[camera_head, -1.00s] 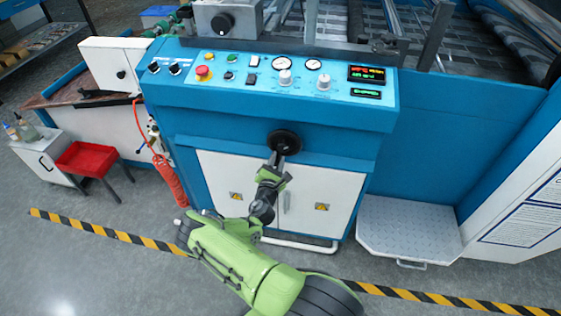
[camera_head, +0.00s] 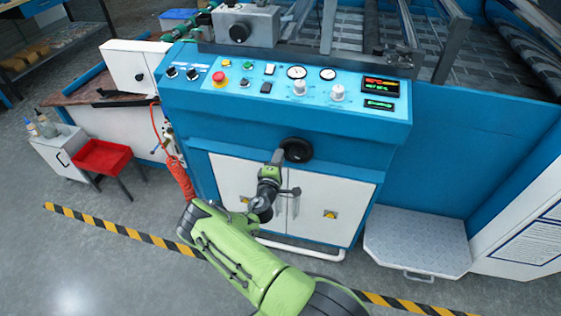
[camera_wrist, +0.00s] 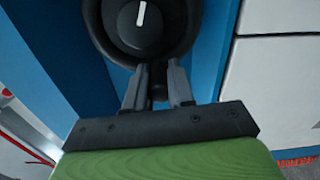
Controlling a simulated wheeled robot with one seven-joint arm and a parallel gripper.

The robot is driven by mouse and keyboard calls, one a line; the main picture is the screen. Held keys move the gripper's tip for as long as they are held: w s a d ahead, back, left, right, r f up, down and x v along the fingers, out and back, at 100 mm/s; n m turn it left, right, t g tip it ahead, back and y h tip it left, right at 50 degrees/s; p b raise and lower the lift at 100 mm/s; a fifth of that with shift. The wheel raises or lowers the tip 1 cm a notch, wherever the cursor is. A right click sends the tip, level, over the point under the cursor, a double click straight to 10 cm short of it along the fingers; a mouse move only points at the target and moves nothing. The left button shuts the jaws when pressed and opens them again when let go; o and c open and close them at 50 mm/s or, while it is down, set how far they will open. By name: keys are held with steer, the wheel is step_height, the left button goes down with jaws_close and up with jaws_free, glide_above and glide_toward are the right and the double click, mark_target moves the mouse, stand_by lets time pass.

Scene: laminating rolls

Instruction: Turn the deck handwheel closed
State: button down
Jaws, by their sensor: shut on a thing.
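The deck handwheel (camera_head: 296,150) is a black round wheel on the blue front of the machine, below the control panel. In the wrist view, the handwheel (camera_wrist: 141,48) fills the top middle, and a white line marks its hub. My gripper (camera_head: 279,156) is at the wheel's lower left edge in the head view. In the wrist view, my gripper (camera_wrist: 159,70) has its two grey fingers closed around a dark part at the wheel's near rim. The fingers partly hide that part, so I cannot tell if it is rim or handle.
The control panel (camera_head: 285,85) with knobs, gauges and a red button is above the wheel. White cabinet doors (camera_head: 335,205) are below. A metal step (camera_head: 415,240) stands at right, a red tray (camera_head: 102,157) at left. A striped line (camera_head: 120,232) crosses the open floor.

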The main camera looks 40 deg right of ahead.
mark_target(283, 144)
step_height(283, 144, up, 2)
steer(key=m, duration=0.4)
steer(key=shift+m, duration=0.3)
steer(key=shift+s+d+r+m, duration=0.15)
steer(key=shift+r+m, duration=0.4)
steer(key=shift+m, duration=0.65)
steer(key=shift+s+d+r+m, duration=0.15)
steer(key=shift+r+m, duration=0.35)
steer(key=shift+m, duration=0.7)
steer(key=c, duration=1)
jaws_free()
steer(key=shift+o, duration=0.2)
steer(key=p+v, duration=0.2)
steer(key=v, duration=1.4)
steer(key=shift+p, duration=0.4)
steer(key=shift+r, duration=0.1)
